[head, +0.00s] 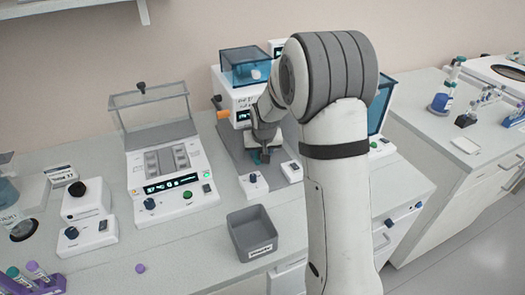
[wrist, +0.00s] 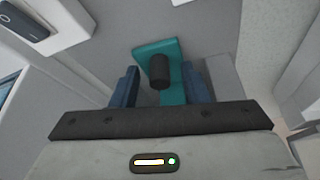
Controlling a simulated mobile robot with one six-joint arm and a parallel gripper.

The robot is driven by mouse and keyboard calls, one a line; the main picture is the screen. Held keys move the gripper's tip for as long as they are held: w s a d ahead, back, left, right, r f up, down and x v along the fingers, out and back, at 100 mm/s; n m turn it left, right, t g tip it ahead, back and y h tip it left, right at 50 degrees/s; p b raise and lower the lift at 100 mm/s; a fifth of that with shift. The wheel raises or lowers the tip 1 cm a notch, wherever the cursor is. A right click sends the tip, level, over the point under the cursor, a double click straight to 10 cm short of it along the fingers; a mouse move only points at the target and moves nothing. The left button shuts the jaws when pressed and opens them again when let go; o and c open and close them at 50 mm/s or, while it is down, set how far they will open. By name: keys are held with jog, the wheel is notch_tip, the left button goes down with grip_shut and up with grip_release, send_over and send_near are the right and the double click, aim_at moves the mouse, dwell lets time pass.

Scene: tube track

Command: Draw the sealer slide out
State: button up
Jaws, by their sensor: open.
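The sealer (head: 240,97) is a white machine with a blue clear box on top, behind my arm. A teal slide (wrist: 148,48) with a dark round knob (wrist: 160,75) shows in the wrist view. My gripper (wrist: 160,84) is open, with one blue finger on each side of the knob and visible gaps between. In the head view my gripper (head: 262,155) points down at the front of the sealer; my arm hides much of that area, and the slide is hard to make out there.
A white device with a raised clear lid (head: 165,165) stands left of the sealer. Small knob boxes (head: 253,185) and an empty grey bin (head: 251,232) are in front. Another bench (head: 455,135) stands at the right. Open bench lies left of the bin.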

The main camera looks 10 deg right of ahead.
grip_shut()
dwell(0.4)
